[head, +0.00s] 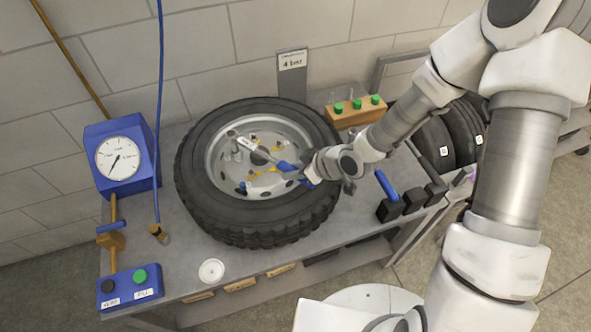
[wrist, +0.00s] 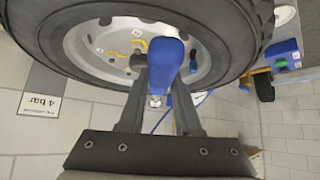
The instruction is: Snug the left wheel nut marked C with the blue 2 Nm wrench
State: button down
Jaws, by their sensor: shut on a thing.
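The wheel, a black tyre (head: 205,205) around a grey rim (head: 222,160), lies flat on the metal bench. My gripper (head: 306,169) is over the right side of the rim. The wrist view shows the blue handle (wrist: 166,60) between the fingers (wrist: 163,92). Yellow markers and nuts show around the hub; I cannot read the letter C on any. Whether the wrench head sits on a nut cannot be told.
Another blue-handled tool (head: 386,184) stands in black holders (head: 390,210) at the bench's right. A wooden block with green-topped pieces (head: 355,113) is behind the wheel. A blue gauge box (head: 125,160), a hose and a button box (head: 130,286) are at left. A white dish (head: 211,270) lies in front.

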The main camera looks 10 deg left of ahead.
jog(key=shift+s+a+f+m+t+b, duration=0.15)
jog(key=shift+s+a+m+b, duration=0.1)
jog(key=shift+s+b, duration=0.35)
jog(key=shift+s+a+f+m+t+b, duration=0.15)
jog(key=shift+s+a+m+b, duration=0.1)
jog(key=shift+b, duration=0.5)
jog(key=shift+s+r, duration=0.25)
jog(key=shift+s, duration=0.05)
jog(key=shift+a+b, duration=0.1)
jog(key=shift+b, duration=0.35)
jog(key=shift+s+a+f+m+t+h+b, duration=0.15)
jog(key=shift+s+a+m+t+h+b, duration=0.2)
jog(key=shift+b, duration=0.45)
jog(key=shift+s+a+m+t+b, duration=0.15)
jog(key=shift+s+a+m+b, duration=0.2)
jog(key=shift+b, duration=0.3)
jog(key=shift+s+a+m+t+b, duration=0.1)
jog(key=shift+s+a+m+b, duration=0.1)
jog(key=shift+s+b, duration=0.35)
jog(key=shift+r+h, duration=0.2)
jog(key=shift+h, duration=0.05)
jog(key=shift+b, duration=0.3)
